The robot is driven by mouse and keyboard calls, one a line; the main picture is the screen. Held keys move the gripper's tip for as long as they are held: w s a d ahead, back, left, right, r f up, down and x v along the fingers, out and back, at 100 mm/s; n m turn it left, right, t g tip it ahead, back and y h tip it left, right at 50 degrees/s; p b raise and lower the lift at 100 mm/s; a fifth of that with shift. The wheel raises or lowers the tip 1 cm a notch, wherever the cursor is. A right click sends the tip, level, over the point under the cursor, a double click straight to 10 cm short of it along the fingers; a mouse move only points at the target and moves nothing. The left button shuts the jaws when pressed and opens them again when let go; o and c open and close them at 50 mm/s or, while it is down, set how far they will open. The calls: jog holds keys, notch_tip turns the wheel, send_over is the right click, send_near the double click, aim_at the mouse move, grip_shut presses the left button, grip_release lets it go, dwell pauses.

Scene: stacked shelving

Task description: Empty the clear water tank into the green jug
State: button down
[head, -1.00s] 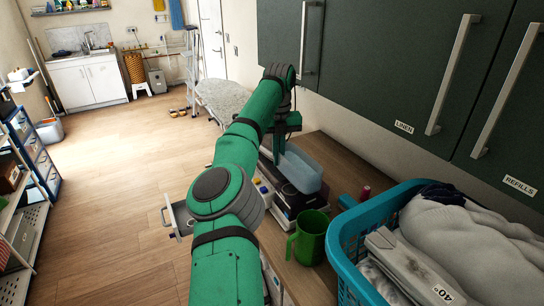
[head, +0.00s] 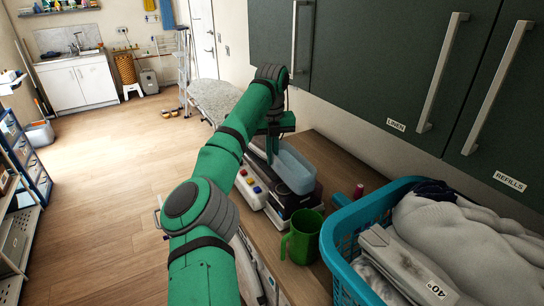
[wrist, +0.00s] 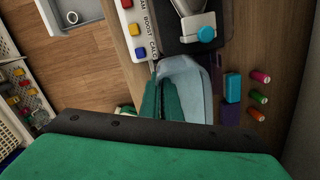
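The clear water tank (head: 294,170) is a pale blue see-through box above the dark part of the ironing appliance on the counter. It also shows in the wrist view (wrist: 194,78). My gripper (head: 277,142) is at the tank's far left end. In the wrist view its green fingers (wrist: 162,98) are close together at the tank's left side, closed on it. Whether the tank touches the appliance under it is unclear. The green jug (head: 301,240) stands upright on the counter nearer to me, apart from the tank, its handle to the left.
The appliance panel (head: 250,187) has coloured buttons. A turquoise laundry basket (head: 338,262) stands right of the jug. Small spools (wrist: 259,98) and a blue block (wrist: 233,88) lie beside the tank. Dark cupboards (head: 375,70) hang above. An open drawer (wrist: 80,14) juts out left.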

aim_at(275, 161)
jog(key=shift+s+d+r+t, duration=0.2)
jog(key=shift+s+r+t, duration=0.1)
jog(key=shift+s+t, duration=0.35)
jog(key=shift+s+d+r+t, duration=0.2)
jog(key=shift+s+r+t, duration=0.15)
jog(key=shift+s+t, duration=0.25)
jog(key=shift+s+d+r+t, duration=0.2)
jog(key=shift+s+r+t, duration=0.1)
jog(key=shift+s+t, duration=0.3)
jog(key=shift+s+d+r+t, duration=0.15)
jog(key=shift+s+r+t, duration=0.6)
jog(key=shift+s, duration=0.05)
jog(key=shift+s+d+r+t, duration=0.15)
jog(key=shift+s+r+t, duration=0.55)
jog(key=shift+s, duration=0.05)
jog(key=shift+s, duration=0.1)
jog(key=shift+s+r+t+y, duration=0.2)
jog(key=shift+s+r+t, duration=0.1)
jog(key=shift+s+t, duration=0.3)
jog(key=shift+s+r+t+y, duration=0.25)
jog(key=shift+s+t, duration=0.15)
jog(key=shift+t, duration=0.4)
